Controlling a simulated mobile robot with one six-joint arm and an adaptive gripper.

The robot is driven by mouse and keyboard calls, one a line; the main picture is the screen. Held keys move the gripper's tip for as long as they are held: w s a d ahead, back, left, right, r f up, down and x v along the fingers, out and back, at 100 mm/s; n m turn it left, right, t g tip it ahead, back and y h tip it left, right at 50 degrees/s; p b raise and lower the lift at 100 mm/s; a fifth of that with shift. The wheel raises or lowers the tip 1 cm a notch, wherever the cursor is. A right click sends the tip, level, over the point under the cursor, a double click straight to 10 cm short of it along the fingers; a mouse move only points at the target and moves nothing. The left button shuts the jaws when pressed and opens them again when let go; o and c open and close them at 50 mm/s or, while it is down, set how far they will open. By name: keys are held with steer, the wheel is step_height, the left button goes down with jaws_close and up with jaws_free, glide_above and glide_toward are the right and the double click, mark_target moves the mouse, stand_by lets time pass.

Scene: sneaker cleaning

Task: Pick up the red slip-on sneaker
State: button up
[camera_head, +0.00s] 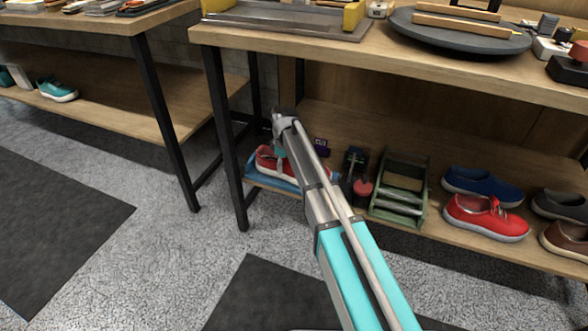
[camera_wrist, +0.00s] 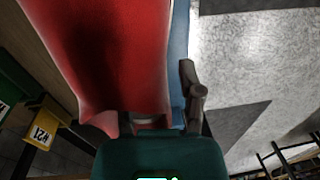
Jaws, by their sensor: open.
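A red sneaker with a pale sole (camera_head: 265,160) sits on a blue tray (camera_head: 262,181) on the lower shelf, partly hidden behind my arm in the head view. In the wrist view the red sneaker (camera_wrist: 112,55) is very close and fills the upper left, with the blue tray (camera_wrist: 180,50) along its right side. My gripper (camera_head: 280,149) is over the sneaker. One dark finger (camera_wrist: 193,95) shows at the sneaker's right side; the other finger is hidden. The gripper is open, and I cannot tell whether it touches the sneaker.
A green rack (camera_head: 401,187) stands right of my arm. A blue shoe (camera_head: 482,186) and another red shoe (camera_head: 483,218) are farther right on the shelf. The bench top (camera_head: 450,65) overhangs the shelf, and a black table leg (camera_head: 226,140) stands left of the tray. Open floor lies in front.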

jaws_close()
steer(key=shift+r, duration=0.15)
stand_by(0.5)
steer(key=shift+r+p, duration=0.95)
steer(key=shift+p, duration=0.15)
steer(key=s+d+r+p, duration=0.5)
steer(key=s+r+p, duration=0.5)
steer(key=s, duration=0.3)
steer(key=shift+d+r+p, duration=0.15)
steer(key=shift+r+p, duration=0.25)
steer(key=shift+p, duration=0.05)
